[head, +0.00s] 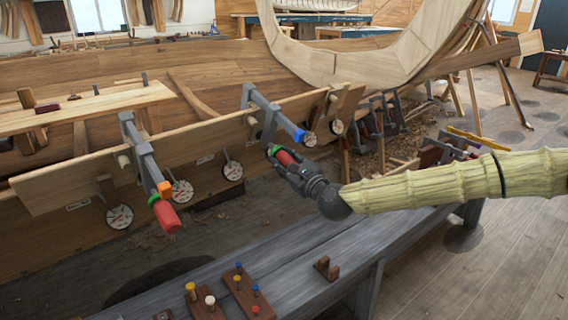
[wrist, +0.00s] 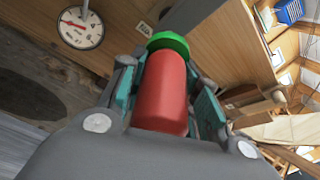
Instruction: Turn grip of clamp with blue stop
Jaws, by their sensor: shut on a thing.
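The clamp with the blue stop (head: 299,135) is a grey bar clamp on the upper edge of the hull plank. Its red grip (head: 284,156) has a green collar (head: 273,149) at the far end. My gripper (head: 284,163) is shut on this grip, with its fingers along both sides. In the wrist view the red grip (wrist: 162,95) lies between the two teal-padded fingers, and the green collar (wrist: 168,43) shows beyond it. The blue stop (wrist: 289,11) is at the upper right there. The near end of the grip is hidden by the gripper body.
A second clamp with an orange stop (head: 165,188) and red grip (head: 166,216) stands to the left. White dial gauges (head: 233,171) hang along the plank (head: 60,185). A grey bench (head: 330,245) with coloured pegs (head: 191,287) is in front. More clamps (head: 376,120) stand behind.

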